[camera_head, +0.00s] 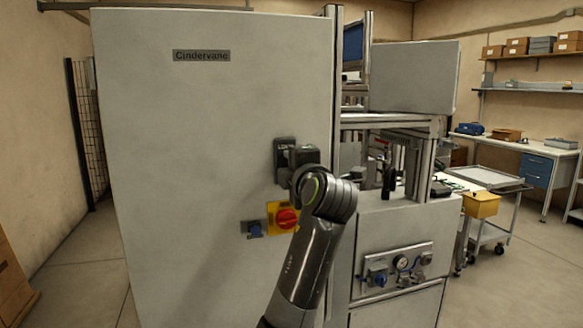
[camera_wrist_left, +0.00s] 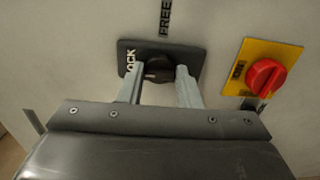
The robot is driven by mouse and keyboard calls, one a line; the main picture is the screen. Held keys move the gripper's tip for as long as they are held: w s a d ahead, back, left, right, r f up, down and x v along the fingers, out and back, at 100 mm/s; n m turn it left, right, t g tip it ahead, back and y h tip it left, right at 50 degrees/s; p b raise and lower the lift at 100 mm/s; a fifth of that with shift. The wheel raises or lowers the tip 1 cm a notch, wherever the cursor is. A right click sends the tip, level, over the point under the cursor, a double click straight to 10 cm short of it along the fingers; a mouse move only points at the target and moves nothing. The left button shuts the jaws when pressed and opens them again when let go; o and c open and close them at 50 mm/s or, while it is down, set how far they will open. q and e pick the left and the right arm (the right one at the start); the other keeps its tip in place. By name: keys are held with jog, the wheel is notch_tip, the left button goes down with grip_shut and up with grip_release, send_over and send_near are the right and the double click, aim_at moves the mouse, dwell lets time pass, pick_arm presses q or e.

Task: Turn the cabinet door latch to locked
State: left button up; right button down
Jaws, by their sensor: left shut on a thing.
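The cabinet door (camera_head: 215,110) is a tall pale grey panel and looks closed. Its latch plate (camera_head: 284,146) is dark, with "LOCK" at its upper part; in the left wrist view the plate (camera_wrist_left: 190,58) shows "LOCK" at its left, with "FREE" on the door above. The latch knob (camera_wrist_left: 157,70) is dark and sits between the fingers of my left gripper (camera_wrist_left: 160,84), which is shut on it. In the head view my left gripper (camera_head: 303,157) is at the plate and hides the knob. I cannot tell which way the knob points. My right gripper is not in view.
A machine front (camera_head: 400,230) with a gauge panel stands to the right. A trolley with a yellow bin (camera_head: 482,205) is farther right.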

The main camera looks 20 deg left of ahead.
pick_arm(q)
jog(key=o, duration=1)
jog(key=b+v, duration=1.1)
jog(key=v, duration=0.6)
jog(key=shift+s+d, duration=0.15)
jog(key=shift+f, duration=0.1)
